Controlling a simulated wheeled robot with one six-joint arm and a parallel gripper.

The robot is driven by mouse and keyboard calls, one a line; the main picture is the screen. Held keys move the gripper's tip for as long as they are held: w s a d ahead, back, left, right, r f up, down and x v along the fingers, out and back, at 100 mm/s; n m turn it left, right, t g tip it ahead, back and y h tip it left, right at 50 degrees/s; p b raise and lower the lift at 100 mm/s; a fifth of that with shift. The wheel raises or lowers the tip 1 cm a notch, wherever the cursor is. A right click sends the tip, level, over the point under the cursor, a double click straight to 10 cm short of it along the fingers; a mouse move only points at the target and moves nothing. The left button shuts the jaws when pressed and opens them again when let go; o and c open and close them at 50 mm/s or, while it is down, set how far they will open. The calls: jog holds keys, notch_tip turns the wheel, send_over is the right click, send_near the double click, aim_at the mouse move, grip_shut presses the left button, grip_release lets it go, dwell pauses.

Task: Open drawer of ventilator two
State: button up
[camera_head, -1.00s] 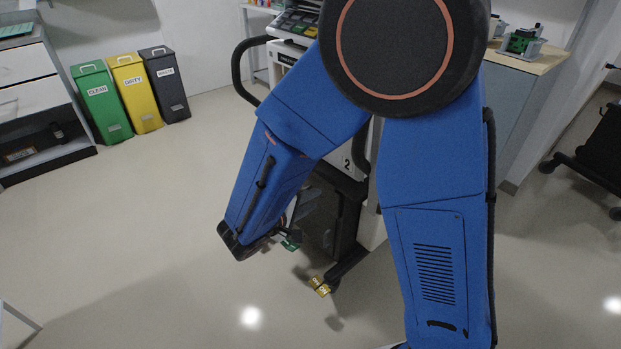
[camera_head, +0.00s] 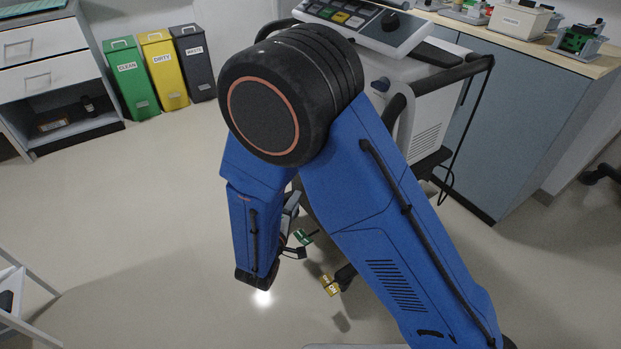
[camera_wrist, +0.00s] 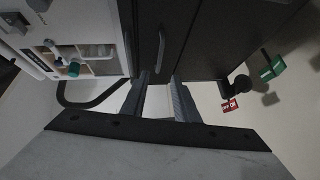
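In the head view the ventilator (camera_head: 420,98) is a white machine with a screen-and-button panel on top, partly hidden behind my blue arm. Its drawers are hidden there. In the wrist view a dark drawer front (camera_wrist: 196,42) bears a grey bar handle (camera_wrist: 161,52). My gripper (camera_wrist: 160,84) is open and empty. Its two fingers point at the first handle, which lies beyond the gap between the fingertips. I cannot tell whether anything touches. The gripper is mostly hidden in the head view.
Green (camera_head: 130,80), yellow and dark bins stand at the back left. A counter (camera_head: 530,50) stands behind on the right.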

jog(key=x, duration=1.4)
jog(key=shift+w, duration=0.35)
jog(key=shift+d, duration=0.1)
grip_shut()
